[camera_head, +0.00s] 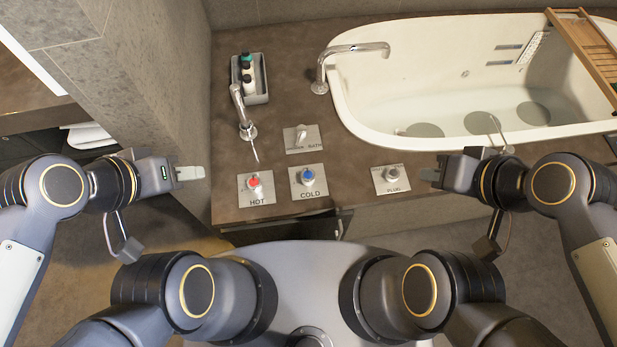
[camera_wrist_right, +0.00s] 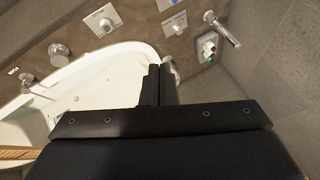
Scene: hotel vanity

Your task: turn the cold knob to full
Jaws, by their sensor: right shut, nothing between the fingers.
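The cold knob (camera_head: 307,176) is blue and sits on a light square plate marked COLD (camera_head: 309,195) on the brown counter. In the right wrist view, a bit of blue (camera_wrist_right: 172,3) shows at the top edge. My left gripper (camera_head: 190,173) is left of the knobs, over the counter's left edge, apart from them; its finger gap cannot be seen. My right gripper (camera_head: 432,174) is right of the PLUG plate, well away from the cold knob. It is shut and empty, with its fingers (camera_wrist_right: 159,84) together in the right wrist view.
The red hot knob (camera_head: 254,184) is just left of the cold knob. A lever plate (camera_head: 302,138) is behind it, and the PLUG knob (camera_head: 391,174) is to the right. A tap (camera_head: 240,105), bottle caddy (camera_head: 262,86), tub spout (camera_head: 338,52) and bathtub (camera_head: 360,120) stand further back.

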